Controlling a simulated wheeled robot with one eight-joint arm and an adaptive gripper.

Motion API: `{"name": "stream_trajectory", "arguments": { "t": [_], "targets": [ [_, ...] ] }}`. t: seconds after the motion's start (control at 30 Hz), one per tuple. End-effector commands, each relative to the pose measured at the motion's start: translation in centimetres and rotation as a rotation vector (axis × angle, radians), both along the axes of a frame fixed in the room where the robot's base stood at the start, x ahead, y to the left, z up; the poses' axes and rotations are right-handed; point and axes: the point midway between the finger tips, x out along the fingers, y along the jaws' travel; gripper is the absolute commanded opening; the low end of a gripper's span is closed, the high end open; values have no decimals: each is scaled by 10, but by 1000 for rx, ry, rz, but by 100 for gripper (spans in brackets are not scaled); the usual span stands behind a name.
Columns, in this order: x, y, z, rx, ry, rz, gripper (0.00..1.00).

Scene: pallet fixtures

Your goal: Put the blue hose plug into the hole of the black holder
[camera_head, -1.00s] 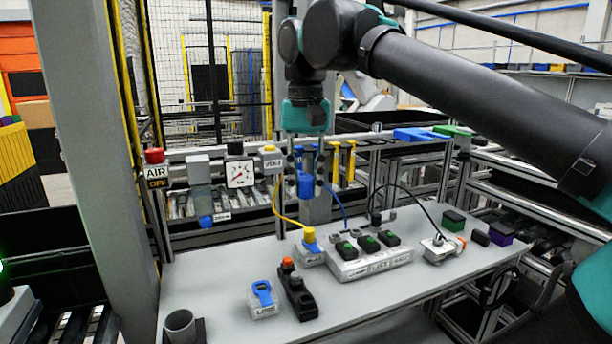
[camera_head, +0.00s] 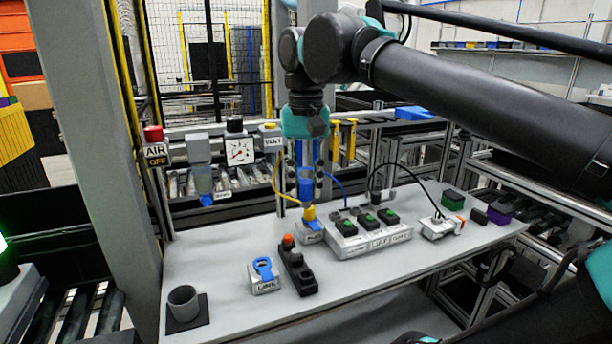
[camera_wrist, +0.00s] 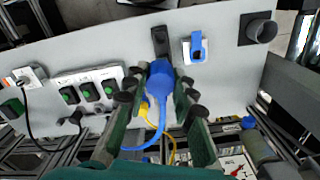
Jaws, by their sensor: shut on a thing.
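The blue hose plug (camera_head: 306,191) is held between the fingers of my gripper (camera_head: 307,177), above the back part of the table. The wrist view shows the blue plug (camera_wrist: 160,79) between both fingertips of my gripper (camera_wrist: 160,90), with a blue hose curving away from it. The black holder (camera_head: 184,303) is a dark upright cup with an open top on a square black base. It stands at the table's front left corner, well apart from the gripper. In the wrist view the holder (camera_wrist: 259,29) is at the upper right.
A yellow plug (camera_head: 309,213) on a small block is just below the gripper. A green-buttoned box (camera_head: 370,236) is to the right. Table is clear around the holder.

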Motion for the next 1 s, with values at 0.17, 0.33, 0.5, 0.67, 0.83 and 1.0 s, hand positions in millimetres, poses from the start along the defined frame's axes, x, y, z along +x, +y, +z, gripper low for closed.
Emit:
{"name": "stream_trajectory", "arguments": {
  "t": [0.17,0.33,0.5,0.67,0.83,1.0],
  "targets": [
    [-1,1,-10,1,3,1,0],
    [-1,0,-19,1,2,1,0],
    [-1,0,-28,1,2,1,0],
    [0,1,-37,1,2,1,0],
    [-1,0,-46,1,1,0,0],
    [-1,0,-55,0,1,0,0]
  ]
}}
